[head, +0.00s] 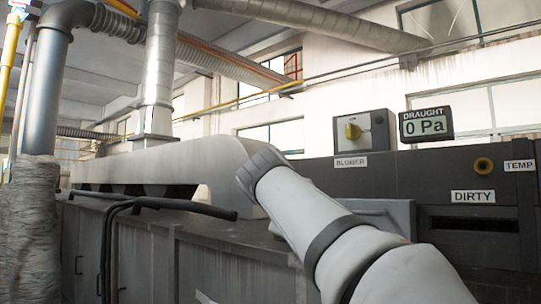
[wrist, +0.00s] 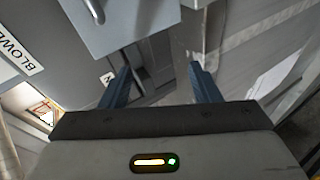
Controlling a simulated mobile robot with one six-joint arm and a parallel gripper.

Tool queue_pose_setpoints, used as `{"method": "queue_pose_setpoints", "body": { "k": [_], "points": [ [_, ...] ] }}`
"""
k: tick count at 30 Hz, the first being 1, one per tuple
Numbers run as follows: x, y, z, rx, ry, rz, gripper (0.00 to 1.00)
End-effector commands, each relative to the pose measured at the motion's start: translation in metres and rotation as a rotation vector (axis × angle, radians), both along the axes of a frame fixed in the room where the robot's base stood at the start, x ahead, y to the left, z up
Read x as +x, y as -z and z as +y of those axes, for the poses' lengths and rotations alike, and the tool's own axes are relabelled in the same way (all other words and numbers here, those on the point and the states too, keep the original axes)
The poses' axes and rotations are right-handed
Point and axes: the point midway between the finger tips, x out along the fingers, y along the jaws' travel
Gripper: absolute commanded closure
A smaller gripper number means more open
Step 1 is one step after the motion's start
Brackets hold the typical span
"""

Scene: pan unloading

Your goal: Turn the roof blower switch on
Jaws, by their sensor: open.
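The blower switch is a yellow knob (head: 353,131) on a grey box (head: 377,128) on top of the dark machine, above a BLOWER label (head: 350,162). Part of that label shows tilted at the left edge of the wrist view (wrist: 20,55). The knob itself is not visible in the wrist view. My gripper (wrist: 160,68) is open, with two blue fingers apart and nothing between them. In the head view my arm reaches up and left, below and left of the switch box; the fingers are hidden there.
A draught display (head: 427,125) reads 0 Pa, right of the switch box. A grey panel with a handle (wrist: 95,10) is near my fingers. A long duct hood (head: 190,160) lies left.

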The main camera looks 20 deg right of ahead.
Motion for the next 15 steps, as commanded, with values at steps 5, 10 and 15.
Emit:
{"method": "queue_pose_setpoints", "body": {
  "k": [5, 10, 15],
  "points": [
    [0.001, -0.108, -0.027, -0.248, 0.074, -0.064, 0.44],
    [-0.015, -0.175, -0.043, -0.406, 0.161, -0.095, 0.44],
    [-0.026, -0.201, -0.050, -0.470, 0.208, -0.105, 0.44]
  ]
}}
